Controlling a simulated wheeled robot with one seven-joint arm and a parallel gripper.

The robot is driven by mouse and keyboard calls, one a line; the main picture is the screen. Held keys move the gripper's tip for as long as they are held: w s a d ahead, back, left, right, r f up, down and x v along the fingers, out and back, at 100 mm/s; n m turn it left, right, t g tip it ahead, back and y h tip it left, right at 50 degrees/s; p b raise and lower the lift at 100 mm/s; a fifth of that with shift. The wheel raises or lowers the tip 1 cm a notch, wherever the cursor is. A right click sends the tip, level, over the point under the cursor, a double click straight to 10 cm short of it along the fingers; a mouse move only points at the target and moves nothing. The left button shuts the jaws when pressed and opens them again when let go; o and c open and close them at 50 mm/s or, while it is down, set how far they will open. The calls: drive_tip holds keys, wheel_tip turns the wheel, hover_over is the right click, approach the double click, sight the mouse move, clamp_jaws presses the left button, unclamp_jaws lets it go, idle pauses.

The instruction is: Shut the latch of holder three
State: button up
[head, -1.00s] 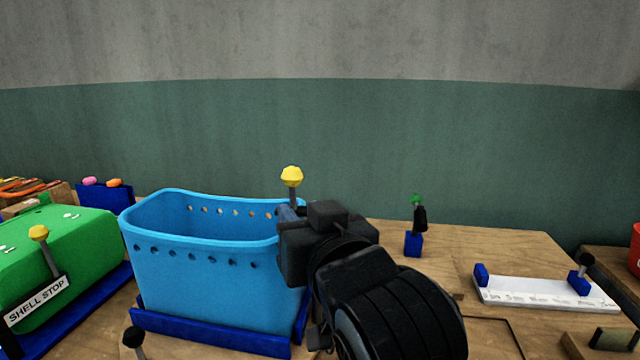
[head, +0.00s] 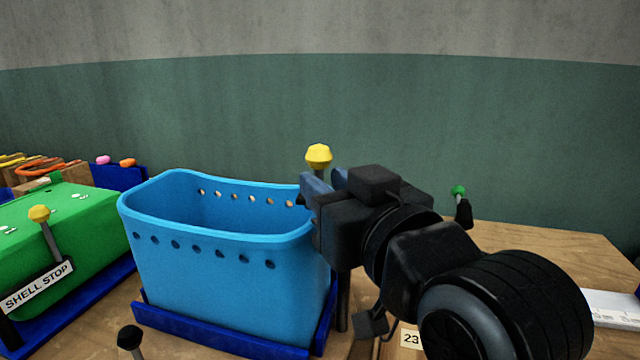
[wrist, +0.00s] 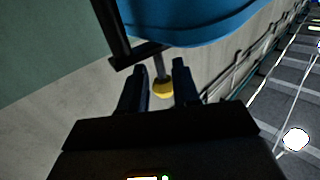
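A lever with a yellow knob (head: 319,155) stands upright at the back right corner of a blue basket (head: 225,270). The basket sits in a dark blue holder frame (head: 220,335). No number "three" is readable on it. My gripper (head: 322,183) is at the basket's right rim, its fingers beside the knob's stem and just below the knob in the head view. In the wrist view, my gripper (wrist: 160,68) has its fingers apart, with the yellow knob (wrist: 163,88) showing between them. Whether a finger touches the lever cannot be told. My arm hides the area right of the basket.
A green press (head: 50,230) with a "SHELL STOP" lever (head: 48,235) stands at left. A black-knobbed lever (head: 130,338) is in front of the basket. A green-knobbed lever (head: 459,192) and a white plate (head: 615,308) are at right. Bare table (head: 560,250) lies at the back right.

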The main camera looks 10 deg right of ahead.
drive_tip(key=shift+x, duration=1.5)
drive_tip(key=shift+r, duration=0.15)
clamp_jaws()
